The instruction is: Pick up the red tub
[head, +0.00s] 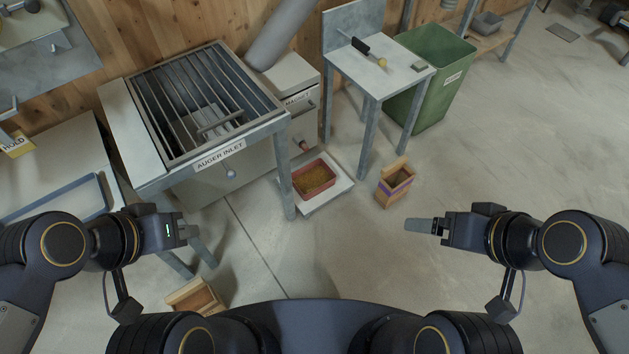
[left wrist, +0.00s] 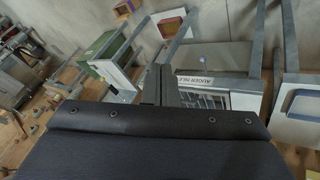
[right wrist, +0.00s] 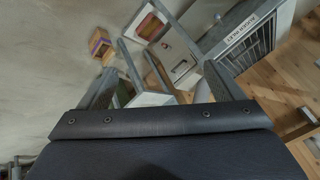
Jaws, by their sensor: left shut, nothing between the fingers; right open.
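The red tub (head: 319,193) sits upright on a low white platform (head: 335,197), below the machine labelled MAGNET and right of the auger inlet's front leg. It holds brownish-yellow feed. It also shows at the top of the right wrist view (right wrist: 146,30) and, small, in the left wrist view (left wrist: 172,26). My left gripper (head: 191,232) is shut and empty, left of the tub, in front of the auger inlet table. My right gripper (head: 408,225) is open and empty, to the right of and nearer than the tub. Neither gripper touches it.
A wooden box with a purple band (head: 394,187) stands on the floor right of the tub. The grated auger inlet (head: 217,155) stands to the left, its leg close to the tub. A small table (head: 385,75) and green bin (head: 440,100) stand behind. Another wooden box (head: 196,297) lies front left.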

